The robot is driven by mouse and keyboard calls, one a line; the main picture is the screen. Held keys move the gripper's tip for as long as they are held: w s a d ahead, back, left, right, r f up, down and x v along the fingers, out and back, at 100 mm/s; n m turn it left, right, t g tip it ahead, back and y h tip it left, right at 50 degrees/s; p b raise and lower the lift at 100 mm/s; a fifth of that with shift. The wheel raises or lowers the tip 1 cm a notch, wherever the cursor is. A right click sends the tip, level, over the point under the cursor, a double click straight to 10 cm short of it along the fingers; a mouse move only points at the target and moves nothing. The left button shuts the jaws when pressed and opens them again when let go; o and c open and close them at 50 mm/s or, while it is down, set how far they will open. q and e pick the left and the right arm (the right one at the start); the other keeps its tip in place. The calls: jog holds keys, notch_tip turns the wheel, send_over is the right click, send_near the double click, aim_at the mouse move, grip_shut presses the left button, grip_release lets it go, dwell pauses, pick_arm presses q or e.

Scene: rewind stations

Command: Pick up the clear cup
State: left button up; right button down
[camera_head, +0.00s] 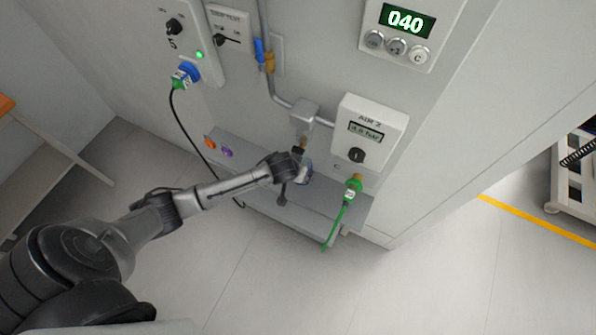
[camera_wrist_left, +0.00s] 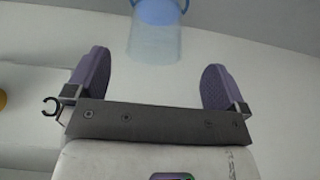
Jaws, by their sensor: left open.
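The clear cup (camera_wrist_left: 155,46) shows in the left wrist view at the top middle, see-through with a light blue end. It lies beyond my left gripper (camera_wrist_left: 157,85), between the lines of its two purple fingers. The fingers are wide apart with nothing between their tips. In the head view my left gripper (camera_head: 295,165) is over the grey ledge, below a grey box on a pipe. A small clear and bluish part of the cup (camera_head: 307,173) shows just right of it; the rest is hidden. My right gripper is not in view.
The grey ledge (camera_head: 335,208) runs along the wall's foot, with an orange piece (camera_head: 209,143) and a purple piece (camera_head: 227,152) at its left. The AIR 2 box (camera_head: 370,138) and its green hose (camera_head: 338,222) are close on the right. The floor in front is clear.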

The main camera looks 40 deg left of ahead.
pick_arm(q)
jog(key=x, duration=0.1)
jog(key=b+x, duration=0.1)
jog(key=shift+w+d+f, duration=0.15)
jog(key=shift+w+d, duration=0.05)
jog(key=shift+w, duration=0.15)
jog(key=b+x, duration=0.2)
jog(key=x, duration=0.2)
jog(key=shift+w+a+f, duration=0.1)
jog(key=shift+w+f, duration=0.15)
jog(key=shift+f, duration=0.15)
jog(key=c, duration=1.1)
jog(key=shift+r, duration=0.1)
